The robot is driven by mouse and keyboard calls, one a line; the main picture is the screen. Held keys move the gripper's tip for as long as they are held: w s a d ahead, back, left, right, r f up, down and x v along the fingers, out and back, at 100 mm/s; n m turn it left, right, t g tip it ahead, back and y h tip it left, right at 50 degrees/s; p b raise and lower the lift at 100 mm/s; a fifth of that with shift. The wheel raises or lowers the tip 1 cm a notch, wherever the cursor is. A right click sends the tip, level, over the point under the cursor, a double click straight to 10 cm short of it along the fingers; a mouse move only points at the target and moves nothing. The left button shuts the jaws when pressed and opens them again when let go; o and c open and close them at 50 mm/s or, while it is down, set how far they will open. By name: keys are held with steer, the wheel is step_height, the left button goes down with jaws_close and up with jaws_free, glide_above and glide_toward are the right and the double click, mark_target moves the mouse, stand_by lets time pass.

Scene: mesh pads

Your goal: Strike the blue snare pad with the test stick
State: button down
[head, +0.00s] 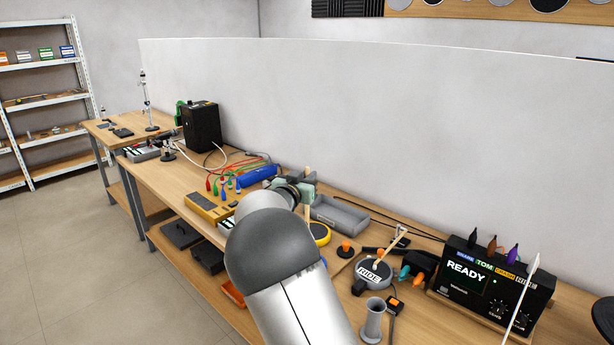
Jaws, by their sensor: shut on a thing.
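My gripper (300,188) reaches over the middle of the bench, seen from behind my arm. It is shut on a pale wooden stick (308,214), which looks like the test stick; its ends show above and below the fingers. A yellow-rimmed pad (320,234) lies just beyond my arm, partly hidden. A grey pad marked RIDE (374,274) lies further right. The black drum module (490,285) shows READY and has a blue SNARE label.
A grey tray (340,214) lies behind the gripper. A blue object (258,176), coloured leads and a yellow meter (210,207) lie to the left. A grey cup (373,320) stands near the front edge. A white rod rises before the module. A white partition backs the bench.

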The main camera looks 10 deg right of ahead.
step_height(320, 180, down, 5)
steer(key=b, duration=0.4)
step_height(320, 180, up, 8)
steer(key=p, duration=0.7)
steer(key=shift+f, duration=0.4)
stand_by(1.0)
